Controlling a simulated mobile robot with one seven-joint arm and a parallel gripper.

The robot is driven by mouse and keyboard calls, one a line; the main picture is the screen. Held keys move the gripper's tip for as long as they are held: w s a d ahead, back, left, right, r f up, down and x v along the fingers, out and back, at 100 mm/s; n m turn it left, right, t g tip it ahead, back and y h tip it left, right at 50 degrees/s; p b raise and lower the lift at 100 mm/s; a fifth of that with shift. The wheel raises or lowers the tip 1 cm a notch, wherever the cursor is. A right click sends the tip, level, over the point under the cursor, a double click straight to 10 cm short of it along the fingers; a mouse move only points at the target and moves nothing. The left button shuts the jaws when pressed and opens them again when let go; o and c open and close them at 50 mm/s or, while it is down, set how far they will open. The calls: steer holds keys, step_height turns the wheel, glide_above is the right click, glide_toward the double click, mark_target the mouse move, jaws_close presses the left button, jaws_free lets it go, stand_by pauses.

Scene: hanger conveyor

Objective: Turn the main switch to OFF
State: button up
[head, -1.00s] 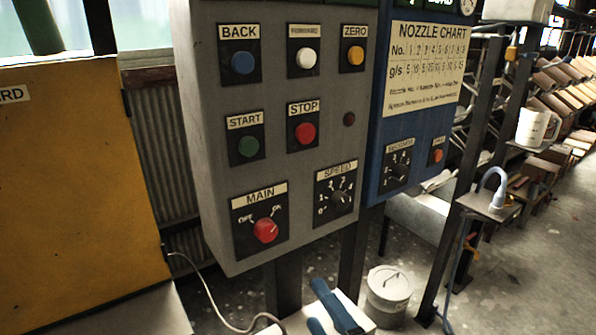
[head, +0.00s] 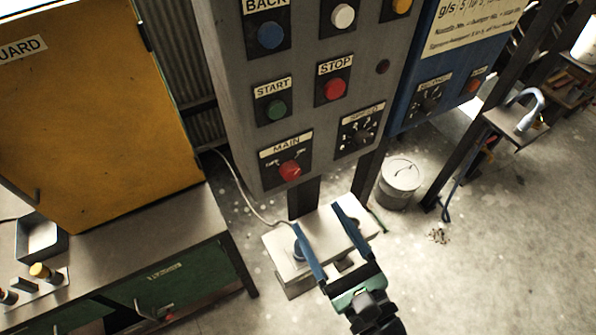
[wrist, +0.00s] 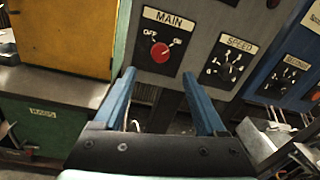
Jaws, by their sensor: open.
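The main switch is a red rotary knob (head: 290,170) on a black plate under a MAIN label, low on the grey control panel. It also shows in the wrist view (wrist: 160,53), with OFF at its upper left and ON at its upper right. Its pointer appears turned toward ON. My gripper (head: 317,217) is open and empty, below and in front of the panel. In the wrist view its two blue fingers (wrist: 159,73) stand apart, with the knob above and between their tips. The gripper is not touching the knob.
The SPEED dial (head: 359,132) is just right of the switch, and the START (head: 276,108) and STOP (head: 334,89) buttons are above. A pale block (head: 285,255) stands below the panel. A yellow guard (head: 100,130) is at left, a bucket (head: 399,182) at right.

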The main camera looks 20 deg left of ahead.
mark_target(293, 176)
steer(key=p+x, duration=0.1)
steer(key=x, duration=0.8)
steer(key=shift+w+a, duration=0.25)
steer(key=shift+a, duration=0.05)
steer(key=shift+c, duration=0.3)
jaws_close()
